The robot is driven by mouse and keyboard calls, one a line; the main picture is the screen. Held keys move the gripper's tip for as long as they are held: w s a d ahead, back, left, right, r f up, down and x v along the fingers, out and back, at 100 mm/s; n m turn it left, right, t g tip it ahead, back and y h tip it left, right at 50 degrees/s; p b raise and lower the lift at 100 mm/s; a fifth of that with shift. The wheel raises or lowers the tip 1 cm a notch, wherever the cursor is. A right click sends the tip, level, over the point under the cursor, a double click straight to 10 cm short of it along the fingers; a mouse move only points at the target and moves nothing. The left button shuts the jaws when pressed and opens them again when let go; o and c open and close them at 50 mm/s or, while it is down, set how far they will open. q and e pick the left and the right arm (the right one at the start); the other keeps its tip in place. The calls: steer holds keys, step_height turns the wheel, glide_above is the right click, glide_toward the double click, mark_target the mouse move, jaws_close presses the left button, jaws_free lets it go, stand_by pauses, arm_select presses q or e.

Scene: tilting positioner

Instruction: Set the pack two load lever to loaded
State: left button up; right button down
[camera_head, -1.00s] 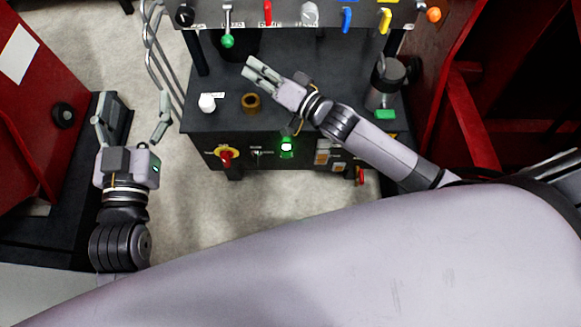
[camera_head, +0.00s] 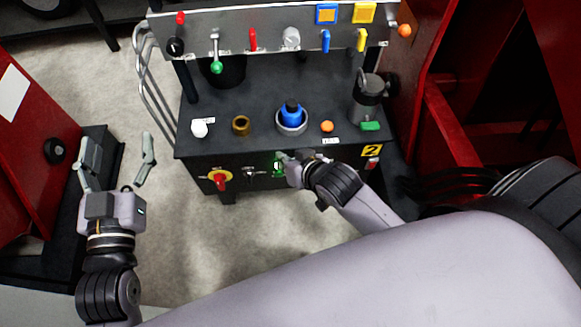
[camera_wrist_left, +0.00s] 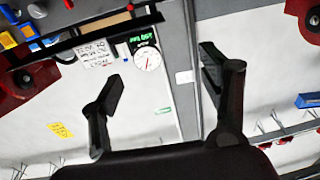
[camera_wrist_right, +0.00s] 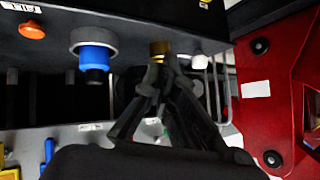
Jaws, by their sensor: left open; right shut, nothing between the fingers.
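A black console (camera_head: 265,105) stands ahead of me. A lever with a green ball (camera_head: 216,68) hangs from its upper panel. A small red handle (camera_head: 370,163) sits below a yellow "2" plate (camera_head: 371,150) on the front right. The labels are too small to tell which control is the pack two load lever. My right gripper (camera_head: 283,160) is shut and empty at the console's front face, partly covering a green light; its closed fingers also show in the right wrist view (camera_wrist_right: 154,84). My left gripper (camera_head: 117,162) is open and empty, left of the console.
The console top carries a white knob (camera_head: 199,128), brass ring (camera_head: 241,125), blue knob in a grey ring (camera_head: 291,112), orange button (camera_head: 327,126) and grey cylinder (camera_head: 369,100). Red frames flank both sides. Pale floor (camera_head: 285,220) is clear in front.

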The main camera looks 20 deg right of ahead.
arm_select(q)
steer(key=shift+r, duration=0.1)
arm_select(e)
steer(key=shift+s+d+f+g+h, duration=0.15)
steer(key=shift+s+d+f+g, duration=0.15)
steer(key=shift+s, duration=0.2)
steer(key=shift+s+d+f+g+h, duration=0.2)
steer(key=shift+s+f, duration=0.15)
steer(key=shift+s, duration=0.15)
